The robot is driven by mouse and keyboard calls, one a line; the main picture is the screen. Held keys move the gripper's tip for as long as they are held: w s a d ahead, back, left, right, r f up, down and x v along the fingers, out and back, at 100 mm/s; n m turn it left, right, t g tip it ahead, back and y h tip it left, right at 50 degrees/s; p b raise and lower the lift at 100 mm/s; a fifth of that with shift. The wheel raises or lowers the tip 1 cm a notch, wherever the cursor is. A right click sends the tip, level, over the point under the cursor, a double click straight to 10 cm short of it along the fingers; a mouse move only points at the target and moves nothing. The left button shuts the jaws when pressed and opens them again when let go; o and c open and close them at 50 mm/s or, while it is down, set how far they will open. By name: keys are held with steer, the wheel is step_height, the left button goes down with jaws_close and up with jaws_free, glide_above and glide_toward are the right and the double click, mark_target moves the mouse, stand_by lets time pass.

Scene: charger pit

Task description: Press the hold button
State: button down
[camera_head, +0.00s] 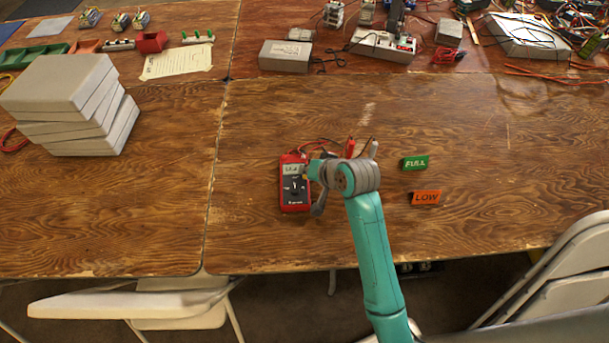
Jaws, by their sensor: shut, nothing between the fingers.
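A red multimeter (295,203) with a dark face, a small lit display (291,170) and a round dial lies on the wooden table. Its hold button is too small to make out here. My teal arm reaches in from the lower right. My gripper (309,173) is shut and empty at the meter's upper right side, over or beside the display edge. I cannot tell whether it touches the meter. My wrist hides some of the area just right of the meter.
A green FULL sign (415,163) and an orange LOW sign (426,198) stand to the right. Red and dark leads with clips (350,147) lie behind the meter. Grey stacked boxes (62,90) stand at left. The back table is cluttered; folding chairs are in front.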

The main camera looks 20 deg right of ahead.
steer(key=shift+f, duration=0.2)
steer(key=shift+f, duration=0.2)
steer(key=shift+f, duration=0.35)
stand_by(0.8)
steer(key=shift+r, duration=0.8)
steer(key=shift+r, duration=2.5)
